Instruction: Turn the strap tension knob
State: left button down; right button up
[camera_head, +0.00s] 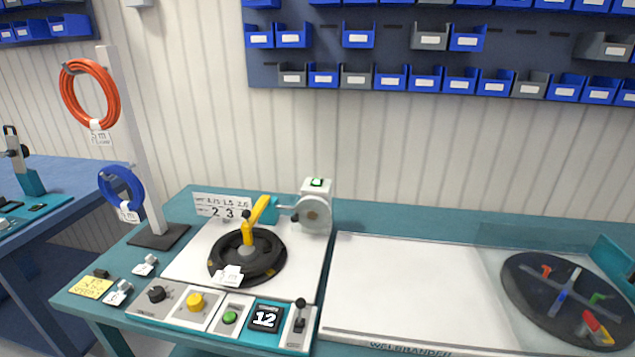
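A control panel (178,304) runs along the front of the teal bench. At its left is a black round knob (157,294). A yellow knob or button (196,301) is beside it, then a green button (230,318), a dark display (265,318) reading 12, and a lever (299,320) with a black ball top. Any panel lettering is too small to read, so I cannot tell for certain which control is the strap tension knob; the black knob looks most like one. Neither of my grippers shows in this view.
Behind the panel is a black reel (262,270) with a yellow arm (255,217). A grey-white device (316,205) stands behind it. A post (130,140) holds orange (88,92) and blue cable coils (121,187). A dark turntable (530,290) is at right. The white board (400,290) is clear.

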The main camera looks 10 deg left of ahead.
aim_at(157, 295)
jog(key=u, duration=1.3)
